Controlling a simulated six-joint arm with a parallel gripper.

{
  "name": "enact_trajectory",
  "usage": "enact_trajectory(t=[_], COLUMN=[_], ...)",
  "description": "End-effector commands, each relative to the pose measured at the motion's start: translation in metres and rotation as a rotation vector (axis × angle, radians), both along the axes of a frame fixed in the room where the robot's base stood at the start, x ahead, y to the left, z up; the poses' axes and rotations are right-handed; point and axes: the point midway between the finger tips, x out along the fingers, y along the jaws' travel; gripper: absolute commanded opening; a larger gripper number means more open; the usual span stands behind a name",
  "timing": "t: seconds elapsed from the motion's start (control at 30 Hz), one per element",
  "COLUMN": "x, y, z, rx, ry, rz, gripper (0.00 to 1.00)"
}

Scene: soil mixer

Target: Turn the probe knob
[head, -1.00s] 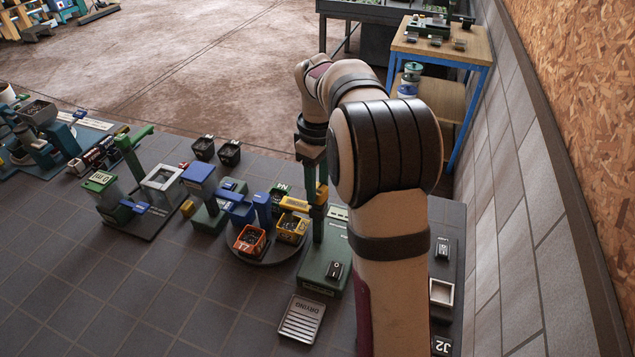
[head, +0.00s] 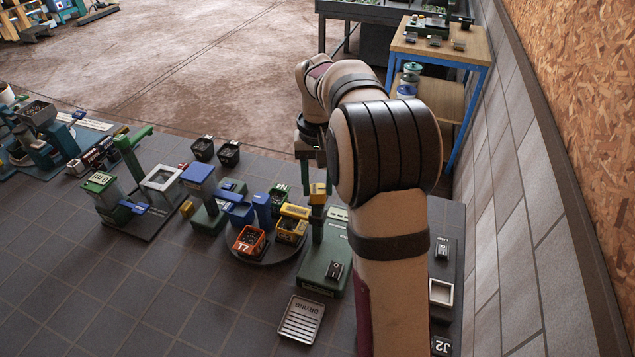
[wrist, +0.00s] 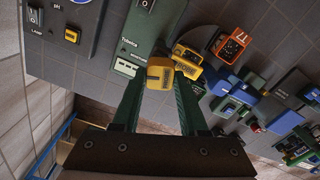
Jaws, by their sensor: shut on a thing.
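The yellow probe knob (wrist: 160,73) sits between the tips of my gripper's two green fingers (wrist: 158,88) in the wrist view. My gripper (head: 314,180) is shut on it. In the head view the knob (head: 318,194) shows at the fingertips, above the green base of the station (head: 325,263). The knob's underside and the probe below it are mostly hidden in the wrist view.
A drying tray (head: 301,319) lies in front. A block wall (head: 510,220) stands close on the right.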

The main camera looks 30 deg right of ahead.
Motion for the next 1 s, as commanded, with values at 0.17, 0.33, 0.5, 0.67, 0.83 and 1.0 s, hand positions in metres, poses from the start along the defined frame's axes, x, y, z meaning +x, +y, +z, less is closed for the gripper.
enact_trajectory(t=[0.17,0.33,0.5,0.67,0.83,1.0], x=[0.0002,-0.0001,-0.0002,-0.0004,-0.0006,-0.0006], y=[-0.0004,-0.0006,-0.0009,-0.001,-0.0012,-0.0012], z=[0.0014,0.0015,0.0016,0.0016,0.0017,0.0017], rx=[0.0,-0.001,-0.001,0.0,0.0,0.0], ry=[-0.003,-0.003,-0.003,-0.003,-0.003,-0.003], rz=[-0.164,-0.325,-0.483,-0.619,-0.739,-0.827], gripper=[0.0,0.0,0.0,0.0,0.0,0.0])
